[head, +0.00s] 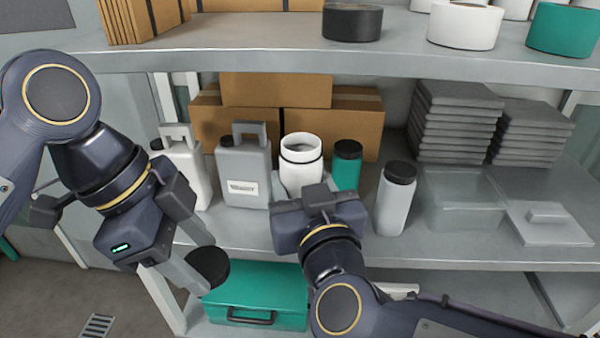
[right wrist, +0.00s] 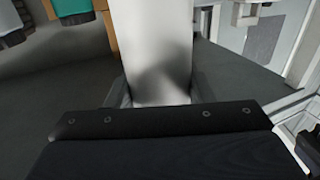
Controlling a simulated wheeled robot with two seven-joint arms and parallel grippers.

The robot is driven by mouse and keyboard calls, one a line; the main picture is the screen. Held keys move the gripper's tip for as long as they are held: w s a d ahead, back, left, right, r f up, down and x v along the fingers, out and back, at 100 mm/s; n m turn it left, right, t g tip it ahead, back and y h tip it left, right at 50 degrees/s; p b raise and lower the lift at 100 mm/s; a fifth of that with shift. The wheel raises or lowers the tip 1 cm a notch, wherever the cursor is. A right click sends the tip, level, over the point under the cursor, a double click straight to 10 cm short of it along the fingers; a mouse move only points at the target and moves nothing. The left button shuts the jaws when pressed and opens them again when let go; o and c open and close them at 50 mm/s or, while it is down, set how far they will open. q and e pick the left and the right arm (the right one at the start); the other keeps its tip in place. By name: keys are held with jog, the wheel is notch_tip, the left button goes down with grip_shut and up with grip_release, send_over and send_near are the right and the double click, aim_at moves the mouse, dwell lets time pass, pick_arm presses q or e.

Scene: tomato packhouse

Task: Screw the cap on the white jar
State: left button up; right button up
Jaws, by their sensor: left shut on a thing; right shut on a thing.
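The white jar (head: 302,168) stands upright on the middle shelf with its mouth open and a dark ring around its neck. In the right wrist view the jar's white wall (right wrist: 155,45) sits between the two fingers. My left gripper (head: 196,262) is shut on a black cap (head: 210,267) at its fingertips. The cap is in front of the shelf edge, lower and to the left of the jar, apart from it.
A grey jug (head: 243,175) and a white jug (head: 188,180) stand left of the jar. A teal bottle (head: 347,168) and a grey bottle (head: 396,200) with black caps stand right. The upper shelf (head: 250,55) overhangs behind. A teal case (head: 260,290) lies below.

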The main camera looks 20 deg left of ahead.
aim_at(299, 185)
jog(key=shift+s+d+r, duration=0.25)
jog(key=shift+s+r, duration=0.05)
jog(key=shift+s, duration=0.35)
jog(key=shift+s+d+r, duration=0.2)
jog(key=shift+s+r, duration=0.1)
jog(key=shift+s, duration=0.4)
jog(key=shift+s+d+r, duration=0.25)
jog(key=shift+s+r, duration=0.05)
jog(key=shift+s, duration=0.35)
jog(key=o, duration=0.4)
jog(key=shift+c, duration=0.2)
jog(key=c, duration=0.8)
